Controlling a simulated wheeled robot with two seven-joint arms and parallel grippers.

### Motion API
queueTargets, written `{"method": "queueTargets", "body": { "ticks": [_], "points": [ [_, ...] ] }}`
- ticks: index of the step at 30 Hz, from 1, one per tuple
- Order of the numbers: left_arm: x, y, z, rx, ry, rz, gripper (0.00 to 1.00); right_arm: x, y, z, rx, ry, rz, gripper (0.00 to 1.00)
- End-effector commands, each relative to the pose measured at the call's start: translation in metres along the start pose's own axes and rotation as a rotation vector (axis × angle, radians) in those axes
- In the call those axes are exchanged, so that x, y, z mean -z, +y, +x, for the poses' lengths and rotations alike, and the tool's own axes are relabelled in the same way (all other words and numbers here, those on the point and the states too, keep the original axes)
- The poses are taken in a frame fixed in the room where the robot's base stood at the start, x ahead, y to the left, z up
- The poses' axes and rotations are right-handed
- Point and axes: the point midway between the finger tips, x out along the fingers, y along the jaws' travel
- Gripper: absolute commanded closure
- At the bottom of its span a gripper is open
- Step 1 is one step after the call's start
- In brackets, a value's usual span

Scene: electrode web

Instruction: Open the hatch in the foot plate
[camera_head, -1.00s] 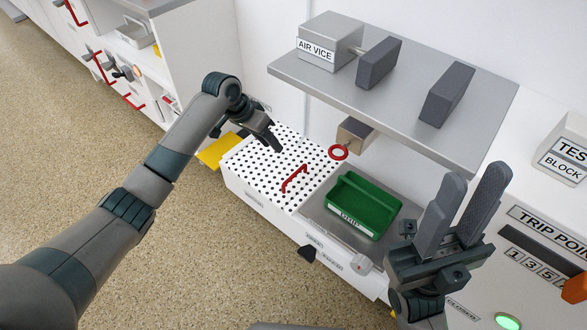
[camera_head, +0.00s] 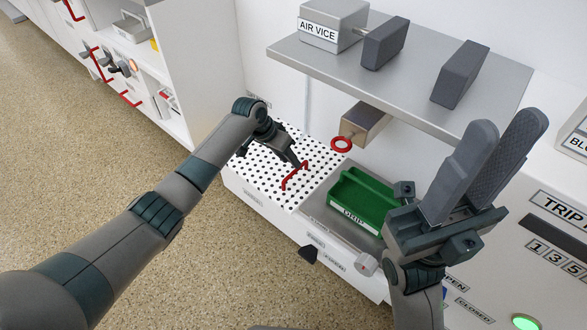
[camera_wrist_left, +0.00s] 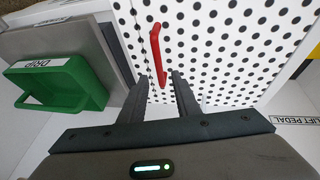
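The white foot plate with black holes (camera_head: 262,170) lies low beside the drip tray. A red bar handle (camera_head: 294,176) stands on it; the handle also shows in the left wrist view (camera_wrist_left: 157,52). My left gripper (camera_head: 299,164) is just above the handle. In the left wrist view my left gripper (camera_wrist_left: 160,78) is open, its fingertips on either side of the handle's near end, with gaps visible; contact cannot be told. The hatch outline is not clear. My right gripper (camera_head: 506,124) is raised at the right, fingers apart and empty.
A green drip tray (camera_head: 362,197) sits right of the plate. A red ring (camera_head: 341,145) on a metal block is just above the plate's back. A grey shelf (camera_head: 430,98) with the air vice (camera_head: 330,22) overhangs behind. Open floor lies front left.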

Motion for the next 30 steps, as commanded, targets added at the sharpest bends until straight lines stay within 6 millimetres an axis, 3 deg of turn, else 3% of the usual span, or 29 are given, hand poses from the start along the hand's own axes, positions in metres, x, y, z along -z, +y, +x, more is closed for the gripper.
{"method": "queueTargets", "body": {
  "ticks": [3, 9, 20, 21, 24, 25, 30],
  "points": [
    [-0.001, 0.0, 0.021, -0.001, 0.0, 0.001, 0.71, 0.001, -0.002, -0.001, 0.002, 0.022, 0.011, 0.69],
    [0.0, 0.0, 0.037, -0.001, 0.0, 0.001, 0.71, 0.0, -0.005, 0.003, 0.003, 0.041, 0.026, 0.69],
    [0.0, 0.001, 0.04, 0.0, 0.0, 0.001, 0.71, -0.001, -0.006, 0.005, 0.004, 0.042, 0.029, 0.69],
    [0.0, 0.001, 0.04, 0.0, 0.0, 0.001, 0.73, -0.001, -0.006, 0.005, 0.004, 0.042, 0.029, 0.69],
    [0.0, 0.001, 0.04, 0.0, 0.0, 0.001, 0.97, -0.001, -0.006, 0.005, 0.003, 0.042, 0.029, 0.69],
    [0.0, 0.001, 0.04, 0.0, 0.0, 0.001, 1.0, -0.001, -0.006, 0.005, 0.003, 0.042, 0.029, 0.69],
    [0.0, 0.0, 0.039, -0.001, 0.0, 0.001, 1.0, -0.001, -0.006, 0.005, 0.003, 0.043, 0.029, 0.69]
  ]
}}
